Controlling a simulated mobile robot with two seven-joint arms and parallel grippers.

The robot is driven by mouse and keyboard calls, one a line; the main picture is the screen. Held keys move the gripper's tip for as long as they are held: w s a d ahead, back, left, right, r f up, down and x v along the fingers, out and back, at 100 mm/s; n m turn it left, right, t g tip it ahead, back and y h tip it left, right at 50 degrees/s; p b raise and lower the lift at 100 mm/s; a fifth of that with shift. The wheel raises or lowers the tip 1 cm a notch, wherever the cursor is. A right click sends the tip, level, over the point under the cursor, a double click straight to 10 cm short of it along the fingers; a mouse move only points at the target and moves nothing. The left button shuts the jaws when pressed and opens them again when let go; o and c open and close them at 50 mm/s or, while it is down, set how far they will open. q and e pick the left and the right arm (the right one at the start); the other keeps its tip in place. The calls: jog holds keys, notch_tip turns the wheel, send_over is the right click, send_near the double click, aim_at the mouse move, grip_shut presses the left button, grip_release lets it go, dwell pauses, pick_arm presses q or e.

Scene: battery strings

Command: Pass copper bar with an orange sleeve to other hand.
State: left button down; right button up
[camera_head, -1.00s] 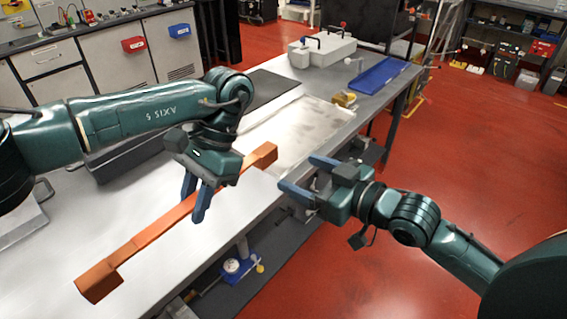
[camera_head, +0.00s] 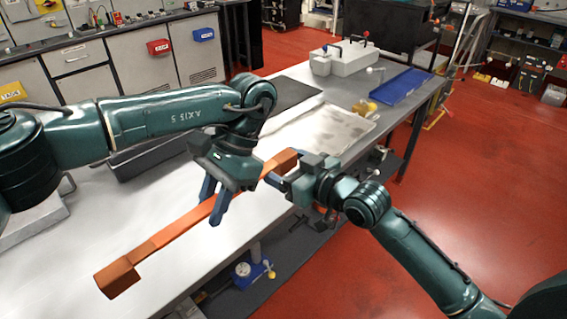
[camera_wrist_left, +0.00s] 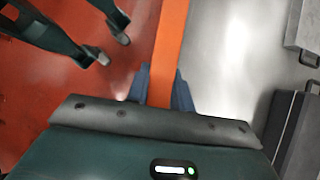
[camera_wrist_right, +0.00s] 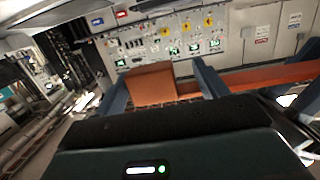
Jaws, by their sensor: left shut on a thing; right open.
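The copper bar with an orange sleeve (camera_head: 178,232) slants above the table, with block-shaped copper ends at near left and far right. My left gripper (camera_head: 214,201) is shut on its middle; the left wrist view shows the sleeve (camera_wrist_left: 163,75) between both fingers. My right gripper (camera_head: 281,174) is open at the bar's far end. In the right wrist view the copper end block (camera_wrist_right: 152,84) appears between my right fingers (camera_wrist_right: 160,86), and the right finger overlaps the bar. Whether the bar lies between the fingers or just beyond them, I cannot tell.
The grey table (camera_head: 190,270) runs from near left to far right. A blue tray (camera_head: 404,86), a small yellow object (camera_head: 364,108) and a grey case (camera_head: 345,61) stand at its far end. Red floor (camera_head: 460,190) is open on the right.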

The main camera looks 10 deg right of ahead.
jog(key=shift+r, duration=0.15)
jog(key=c, duration=0.5)
pick_arm(q)
jog(key=shift+d, duration=0.1)
pick_arm(e)
jog(key=shift+s+a, duration=0.1)
jog(key=shift+a, duration=0.15)
grip_shut()
pick_arm(q)
jog(key=c, duration=1.6)
grip_release()
pick_arm(e)
jog(key=shift+r, duration=0.2)
pick_arm(q)
jog(key=o, duration=0.5)
jog(key=shift+c, duration=0.2)
pick_arm(e)
jog(key=shift+d, duration=0.15)
jog(key=shift+f, duration=0.1)
pick_arm(q)
jog(key=shift+r, duration=0.1)
